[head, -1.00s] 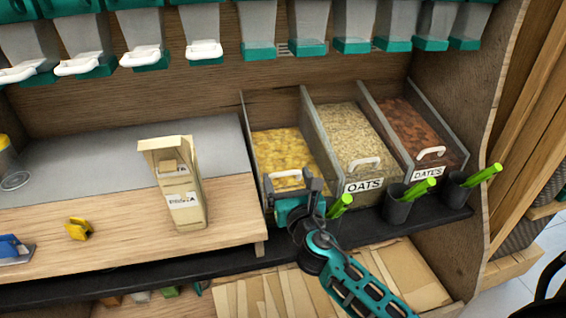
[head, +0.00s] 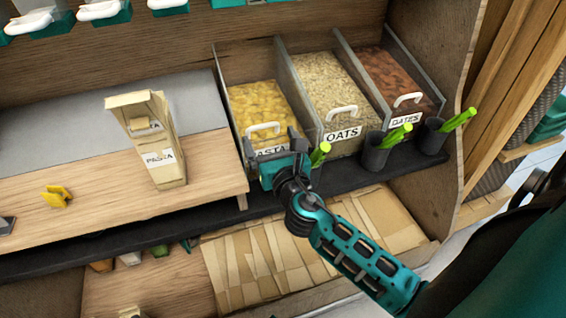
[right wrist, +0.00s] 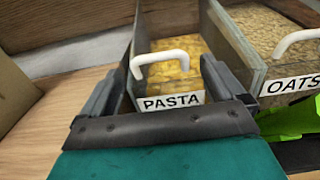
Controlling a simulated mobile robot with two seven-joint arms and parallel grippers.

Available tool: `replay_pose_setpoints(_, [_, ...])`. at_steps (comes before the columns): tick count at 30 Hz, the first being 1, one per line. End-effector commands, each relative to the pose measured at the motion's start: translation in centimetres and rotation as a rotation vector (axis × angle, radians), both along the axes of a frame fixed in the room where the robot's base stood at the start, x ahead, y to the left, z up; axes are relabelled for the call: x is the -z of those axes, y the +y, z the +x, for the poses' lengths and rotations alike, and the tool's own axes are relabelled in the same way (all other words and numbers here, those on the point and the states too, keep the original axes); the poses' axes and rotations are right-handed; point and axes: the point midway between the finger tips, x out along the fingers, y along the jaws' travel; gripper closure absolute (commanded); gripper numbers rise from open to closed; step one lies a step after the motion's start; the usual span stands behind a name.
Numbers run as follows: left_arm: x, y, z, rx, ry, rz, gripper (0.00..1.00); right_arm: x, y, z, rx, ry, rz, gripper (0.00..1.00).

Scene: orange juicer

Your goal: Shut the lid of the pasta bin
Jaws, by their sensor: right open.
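The pasta bin (head: 259,104) is the left one of three bins and holds yellow pasta. Its white handle (head: 263,128) lies just above the PASTA label (right wrist: 172,102), in line with the handles of the neighbouring bins. The clear lid itself is hard to make out, but the handle's position looks like that of a lowered lid. My right gripper (head: 272,148) is open and empty in front of the bin, covering part of the label. In the right wrist view the handle (right wrist: 160,60) stands between and beyond the open fingers (right wrist: 160,85), apart from them. My left gripper is out of view.
The oats bin (head: 325,85) and dates bin (head: 392,75) stand to the right. Dark cups (head: 376,155) with green-handled scoops stand before them. A paper pasta bag (head: 160,165) and a yellow clip (head: 56,196) are on the wooden counter (head: 110,215) at left.

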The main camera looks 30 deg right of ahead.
Motion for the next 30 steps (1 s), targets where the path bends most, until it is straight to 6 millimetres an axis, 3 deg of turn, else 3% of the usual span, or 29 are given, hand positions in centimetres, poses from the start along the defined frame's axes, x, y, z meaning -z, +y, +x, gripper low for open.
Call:
replay_pose_setpoints(9, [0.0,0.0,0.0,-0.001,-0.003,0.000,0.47,0.2,1.7,-6.5,0.000,0.005,-0.001,0.04])
replay_pose_setpoints(15, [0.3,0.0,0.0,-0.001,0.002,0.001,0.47,0.2,2.3,-9.2,0.002,0.004,0.000,0.04])
replay_pose_setpoints(30, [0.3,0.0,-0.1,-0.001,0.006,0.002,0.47,0.0,2.6,-10.3,0.003,0.002,0.000,0.04])
